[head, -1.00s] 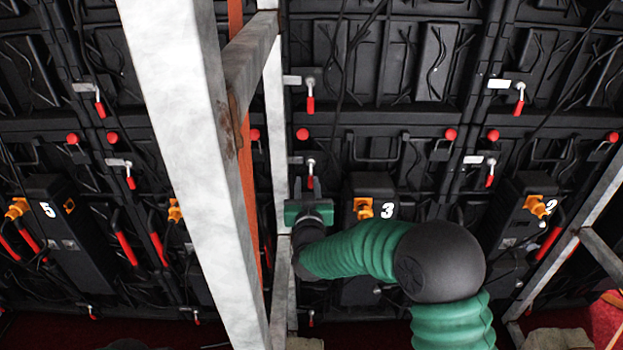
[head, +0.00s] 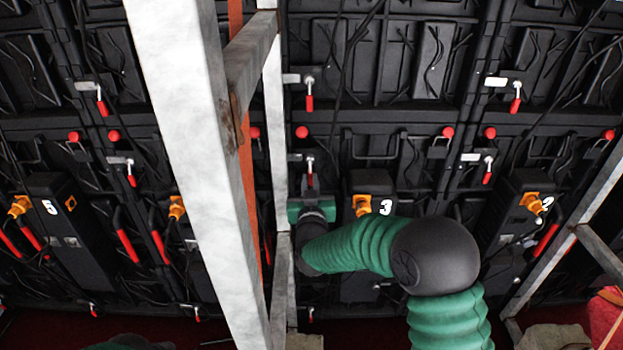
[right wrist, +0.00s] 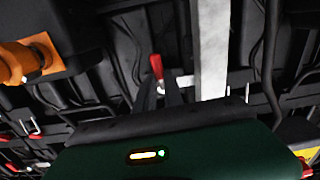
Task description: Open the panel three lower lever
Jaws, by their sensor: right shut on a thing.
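Panel three's box (head: 362,275) carries a white "3" and an orange plug. Just up and left of it is the lower lever (head: 310,166), a small red handle hanging down from a pale bracket (head: 295,157). My right gripper (head: 310,183) has come up from below and is shut on the red handle. In the right wrist view the red handle (right wrist: 156,66) stands between the dark fingers (right wrist: 160,92), its end showing past them. The fingers hide part of the handle. My left gripper is not in view.
A thick white post (head: 190,130) crosses the view left of the lever, and a thinner upright (head: 275,130) stands close beside my right gripper. Another red lever (head: 309,100) hangs above. Boxes "5" (head: 70,250) and "2" (head: 520,220) stand to either side.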

